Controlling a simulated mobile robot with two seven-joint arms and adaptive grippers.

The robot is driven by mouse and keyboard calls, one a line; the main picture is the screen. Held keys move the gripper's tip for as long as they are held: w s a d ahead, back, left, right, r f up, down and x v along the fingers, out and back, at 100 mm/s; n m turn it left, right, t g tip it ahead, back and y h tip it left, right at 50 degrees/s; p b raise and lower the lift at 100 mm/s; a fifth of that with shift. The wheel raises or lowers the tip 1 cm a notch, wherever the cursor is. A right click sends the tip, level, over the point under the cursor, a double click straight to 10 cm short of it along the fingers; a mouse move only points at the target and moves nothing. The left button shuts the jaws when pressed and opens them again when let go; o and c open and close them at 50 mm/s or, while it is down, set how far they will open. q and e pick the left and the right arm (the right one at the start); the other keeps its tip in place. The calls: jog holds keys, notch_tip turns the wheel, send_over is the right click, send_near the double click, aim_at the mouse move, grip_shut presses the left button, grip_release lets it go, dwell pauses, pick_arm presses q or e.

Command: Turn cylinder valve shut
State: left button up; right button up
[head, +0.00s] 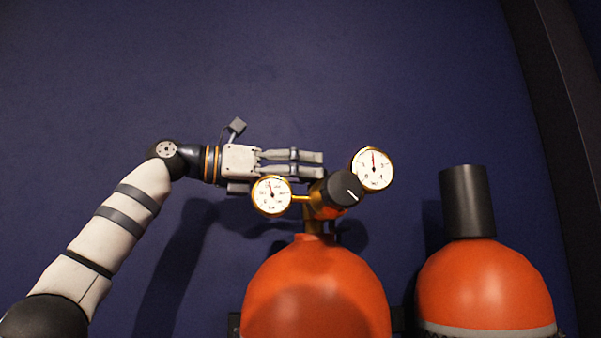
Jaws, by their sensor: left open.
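An orange gas cylinder (315,290) stands upright at the lower middle of the head view. On its top is a brass valve body with a black knob (341,189) that bears a white mark. Two round white gauges flank it, one on the left (271,195) and one higher on the right (373,168). My left gripper (322,164) comes in from the left, open, with its fingers pointing right, just above the left gauge and beside the knob. The fingertips overlap the valve's upper left in the picture; I cannot tell whether they touch. My right gripper is not in view.
A second orange cylinder (484,285) with a black cap (467,202) stands to the right. A dark blue wall (300,60) lies behind, with a dark vertical post (555,130) at the right edge. The space above the gripper is clear.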

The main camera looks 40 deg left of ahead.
pick_arm(q)
jog(key=v, duration=1.2)
